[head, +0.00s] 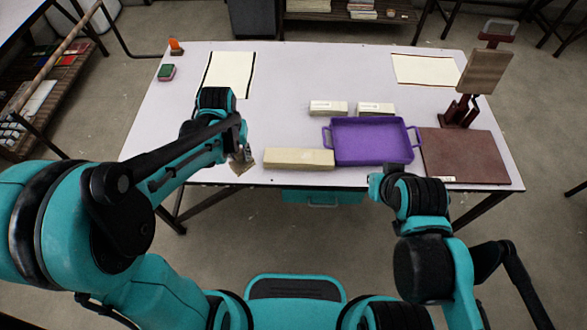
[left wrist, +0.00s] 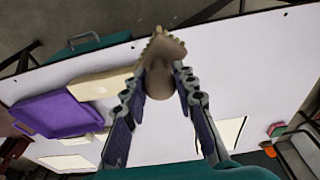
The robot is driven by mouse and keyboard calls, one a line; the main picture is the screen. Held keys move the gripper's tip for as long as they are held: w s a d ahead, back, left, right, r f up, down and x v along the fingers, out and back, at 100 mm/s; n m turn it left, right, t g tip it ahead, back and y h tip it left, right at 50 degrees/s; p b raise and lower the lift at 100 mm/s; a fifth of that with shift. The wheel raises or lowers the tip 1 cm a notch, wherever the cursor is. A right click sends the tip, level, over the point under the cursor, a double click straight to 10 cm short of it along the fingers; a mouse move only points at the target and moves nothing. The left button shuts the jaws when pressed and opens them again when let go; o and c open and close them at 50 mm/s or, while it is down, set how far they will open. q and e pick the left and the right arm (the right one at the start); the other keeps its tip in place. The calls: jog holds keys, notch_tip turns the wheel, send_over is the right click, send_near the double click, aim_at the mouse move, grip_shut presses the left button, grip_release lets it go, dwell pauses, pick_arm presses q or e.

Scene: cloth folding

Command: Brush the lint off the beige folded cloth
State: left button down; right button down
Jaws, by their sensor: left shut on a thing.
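The beige folded cloth (head: 298,159) lies flat as a long block near the front edge of the table, left of the purple tray. It also shows in the left wrist view (left wrist: 100,84). My left gripper (head: 240,153) is just left of the cloth. In the left wrist view its fingers (left wrist: 163,88) are closed around the handle of a brown brush (left wrist: 163,62), whose bristles face the top of the picture. The brush is apart from the cloth. I cannot make out any lint. My right arm is at the front right; its fingers cannot be made out.
The purple tray (head: 372,141) stands right of the cloth, with two pale blocks (head: 328,107) behind it. A brown board (head: 476,156) and a stand with a wooden panel (head: 485,72) are at the right. The left-middle table (head: 270,110) is clear.

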pick_arm(q)
jog(key=shift+s+a, duration=0.25)
jog(key=shift+a, duration=0.1)
jog(key=shift+w, duration=0.1)
